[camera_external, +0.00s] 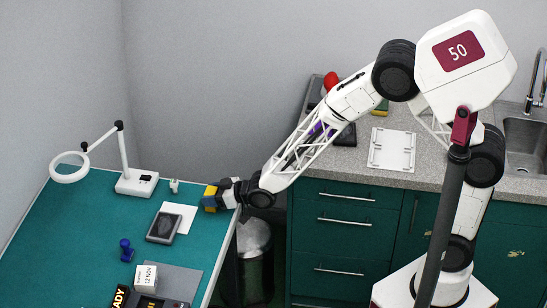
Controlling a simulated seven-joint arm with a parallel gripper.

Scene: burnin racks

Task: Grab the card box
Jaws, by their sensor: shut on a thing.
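My gripper (222,193) is at the right edge of the green table, at the end of my outstretched arm. It is shut on a small yellow and dark blue box (210,198), which looks like the card box. The fingers partly hide the box. The box is at or just above the table top near the edge; I cannot tell whether it touches the table.
A white sheet and dark framed pad (164,226) lie left of the box. A magnifier lamp (136,183) stands behind. A blue stamp (126,250), white date block (146,278) and grey mat (180,283) are nearer. A bin (254,245) stands below the table's right edge.

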